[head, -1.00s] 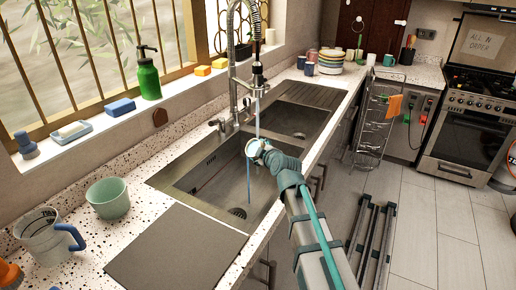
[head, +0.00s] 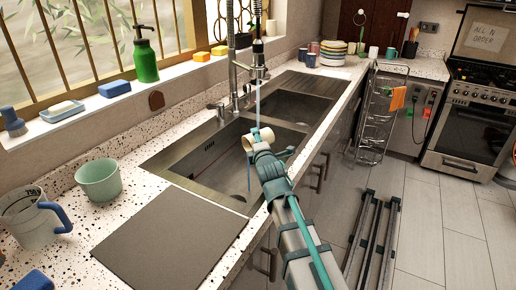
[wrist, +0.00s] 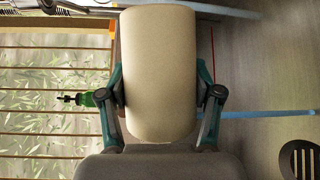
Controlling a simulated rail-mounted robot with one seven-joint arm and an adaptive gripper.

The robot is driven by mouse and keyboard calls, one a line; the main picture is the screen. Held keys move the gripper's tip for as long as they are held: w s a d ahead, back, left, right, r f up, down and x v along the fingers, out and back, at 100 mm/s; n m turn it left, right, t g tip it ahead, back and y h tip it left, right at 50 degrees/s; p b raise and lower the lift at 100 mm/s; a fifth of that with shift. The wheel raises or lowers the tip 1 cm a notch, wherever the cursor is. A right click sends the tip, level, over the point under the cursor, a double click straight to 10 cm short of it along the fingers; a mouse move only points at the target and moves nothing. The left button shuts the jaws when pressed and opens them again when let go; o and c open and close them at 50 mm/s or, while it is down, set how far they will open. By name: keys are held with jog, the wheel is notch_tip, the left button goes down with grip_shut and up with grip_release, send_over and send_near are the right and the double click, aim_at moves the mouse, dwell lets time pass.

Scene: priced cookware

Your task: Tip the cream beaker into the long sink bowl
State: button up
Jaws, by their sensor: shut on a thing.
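The cream beaker (head: 248,140) is held in my gripper (head: 259,147) over the near, larger sink bowl (head: 204,162), which I take to be the long one. The beaker lies tipped roughly on its side. In the wrist view the beaker (wrist: 160,75) fills the middle, with green fingers (wrist: 161,100) pressed against both sides; the picture is rolled, with window bars running across. The inside of the beaker is hidden there. A thin blue streak (head: 249,176) runs down into the bowl below the beaker; I cannot tell whether it comes from beaker or tap.
The spring tap (head: 232,75) stands behind the bowl, its spout close above the beaker. A second bowl (head: 270,128) lies beyond. A green cup (head: 100,180), a measuring jug (head: 32,220) and a grey board (head: 165,236) are on the near counter. Soap items line the sill.

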jog(key=shift+s+a+r+n+t+b, duration=0.15)
jog(key=shift+a+r+n+t+b, duration=0.2)
jog(key=shift+n+b, duration=0.35)
jog(key=shift+d+f, duration=0.1)
jog(key=shift+d, duration=0.05)
dwell(7.2)
